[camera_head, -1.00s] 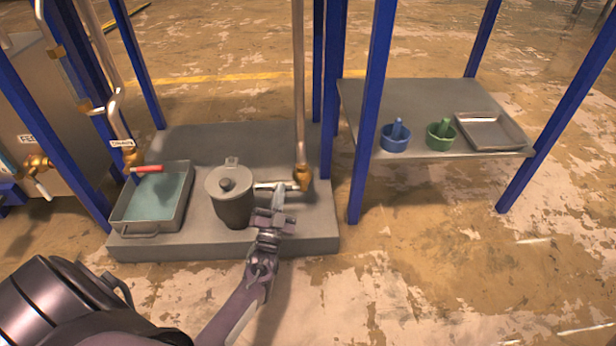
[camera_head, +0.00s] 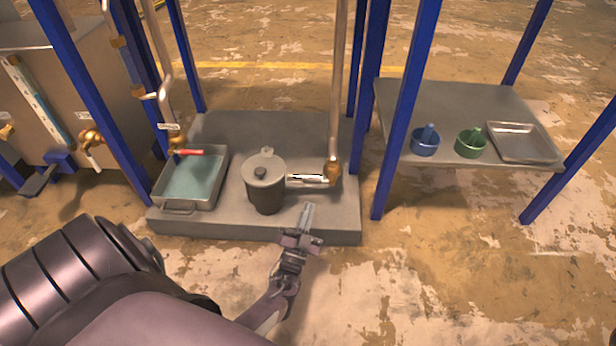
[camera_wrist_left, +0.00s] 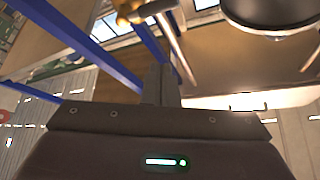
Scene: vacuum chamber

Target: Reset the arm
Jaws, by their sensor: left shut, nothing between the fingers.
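My left gripper (camera_head: 306,216) is in the head view, in front of the grey platform's front edge, with its fingers together and nothing between them. Its shut fingers also show in the left wrist view (camera_wrist_left: 161,84). A grey lidded canister (camera_head: 265,186) stands on the platform (camera_head: 300,130), up and left of the gripper and apart from it. A light horizontal valve handle (camera_head: 308,178) lies between the canister and a brass valve (camera_head: 332,171) on a vertical pipe. My right gripper is not in view.
A metal tray of bluish liquid (camera_head: 192,182) sits left of the canister, under a red-handled drain valve (camera_head: 188,153). Blue posts (camera_head: 407,110) frame the stand. A shelf (camera_head: 440,100) at right holds a blue mortar (camera_head: 425,143), a green mortar (camera_head: 470,143) and an empty tray (camera_head: 522,143). Floor at front right is clear.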

